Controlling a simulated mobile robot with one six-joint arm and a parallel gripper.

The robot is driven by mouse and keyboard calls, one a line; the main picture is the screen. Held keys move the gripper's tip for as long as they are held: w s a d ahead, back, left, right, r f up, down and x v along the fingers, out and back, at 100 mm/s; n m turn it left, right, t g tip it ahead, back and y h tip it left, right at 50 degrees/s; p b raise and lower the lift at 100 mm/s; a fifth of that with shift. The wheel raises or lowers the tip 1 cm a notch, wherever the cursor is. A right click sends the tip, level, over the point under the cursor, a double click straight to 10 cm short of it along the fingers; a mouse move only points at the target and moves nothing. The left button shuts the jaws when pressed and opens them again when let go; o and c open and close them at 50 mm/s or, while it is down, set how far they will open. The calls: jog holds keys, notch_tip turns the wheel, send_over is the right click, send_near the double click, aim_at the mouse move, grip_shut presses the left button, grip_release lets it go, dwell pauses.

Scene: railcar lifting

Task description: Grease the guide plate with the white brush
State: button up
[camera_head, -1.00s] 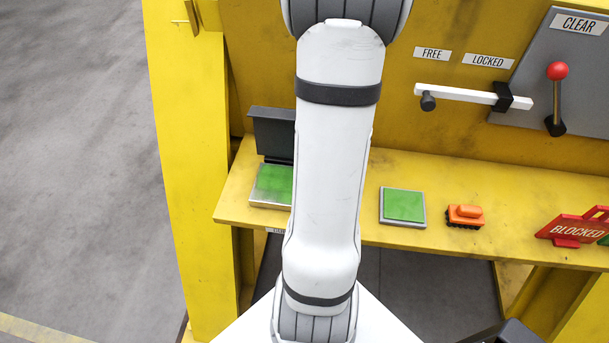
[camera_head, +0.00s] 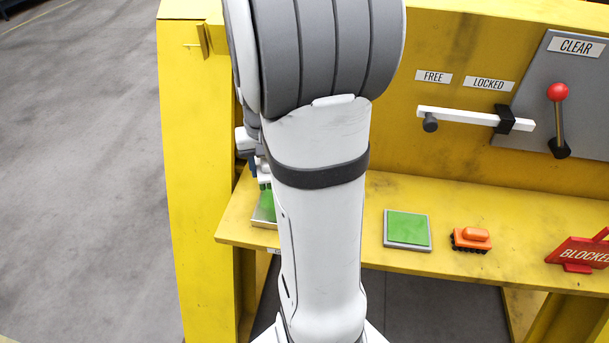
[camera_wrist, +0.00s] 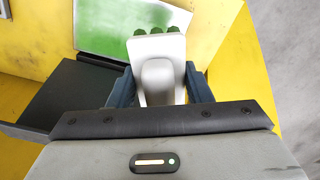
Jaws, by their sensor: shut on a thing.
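The white brush (camera_wrist: 160,70) is held between the dark fingers of my gripper (camera_wrist: 158,88) in the wrist view. Its bristle tips are green. They show over the near edge of the guide plate (camera_wrist: 112,28), a pale metal plate with uneven green smears. I cannot tell whether the bristles touch it. In the head view, the guide plate (camera_head: 262,221) is at the left end of the yellow shelf, mostly hidden by my arm. Part of the brush (camera_head: 264,172) shows just above it.
A dark block (camera_wrist: 75,95) stands beside the guide plate. On the shelf (camera_head: 345,240), a square green pad (camera_head: 407,228), a small orange railcar (camera_head: 471,239) and a red BLOCKED sign (camera_head: 582,250) sit to the right. A white bar (camera_head: 470,117) and a red-knobbed lever (camera_head: 558,115) are above.

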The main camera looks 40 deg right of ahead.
jog(key=w+a+f+b, duration=0.1)
jog(key=a+f+b, duration=0.3)
jog(key=shift+a+f+b, duration=0.3)
jog(key=shift+a, duration=0.05)
dwell(0.5)
